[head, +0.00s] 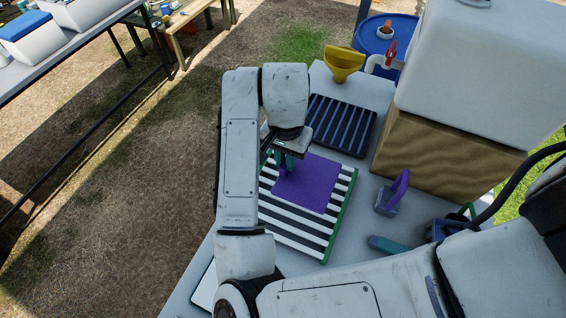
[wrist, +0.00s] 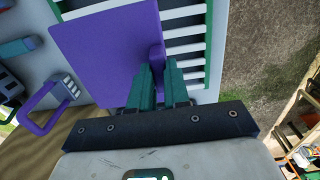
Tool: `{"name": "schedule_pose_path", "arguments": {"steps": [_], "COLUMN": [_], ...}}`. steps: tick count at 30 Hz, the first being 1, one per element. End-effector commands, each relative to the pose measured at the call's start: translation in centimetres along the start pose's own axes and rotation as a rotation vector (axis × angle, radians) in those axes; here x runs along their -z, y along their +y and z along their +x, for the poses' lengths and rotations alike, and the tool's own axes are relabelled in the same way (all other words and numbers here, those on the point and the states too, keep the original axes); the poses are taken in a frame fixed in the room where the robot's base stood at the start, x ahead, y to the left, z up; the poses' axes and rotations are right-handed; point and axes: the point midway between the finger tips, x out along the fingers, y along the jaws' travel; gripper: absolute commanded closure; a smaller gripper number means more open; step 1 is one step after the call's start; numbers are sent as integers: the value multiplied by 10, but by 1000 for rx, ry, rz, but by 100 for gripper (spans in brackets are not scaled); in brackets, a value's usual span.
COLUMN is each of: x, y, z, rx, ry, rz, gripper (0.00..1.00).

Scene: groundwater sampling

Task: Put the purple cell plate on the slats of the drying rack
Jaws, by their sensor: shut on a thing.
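The purple cell plate (head: 308,185) is a flat square with an upright grip tab on one edge. It lies over the white slats of the green-sided drying rack (head: 305,246). I cannot tell whether it touches the slats or hangs just above them. My gripper (head: 284,170) points down at the plate's left side. In the wrist view, the green fingers of my gripper (wrist: 165,85) are shut on the tab of the purple plate (wrist: 105,50). Slats of the rack (wrist: 184,48) show beside the plate there. My arm hides part of the rack's left side in the head view.
A dark ribbed tray (head: 342,125) lies behind the rack, with a yellow funnel (head: 343,64) beyond. A white tank (head: 480,75) on a wooden block (head: 430,152) stands at right. A purple-handled brush-like tool (head: 393,193) and a teal-ended item (head: 388,244) lie right of the rack.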

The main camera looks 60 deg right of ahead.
Motion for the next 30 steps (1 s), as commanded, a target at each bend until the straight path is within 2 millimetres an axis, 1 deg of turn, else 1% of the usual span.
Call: {"name": "schedule_pose_path", "arguments": {"steps": [1,3,6,11,18,30], "x": [6,12,18,24,24,24], "y": [-4,-9,-14,-18,-19,-19], "z": [8,17,25,34,63,70], "rx": [-3,-1,1,1,0,2], "ry": [0,0,0,-1,0,1], "rz": [0,0,1,1,-1,-1], "gripper": [100,100,100,100,100,100]}}
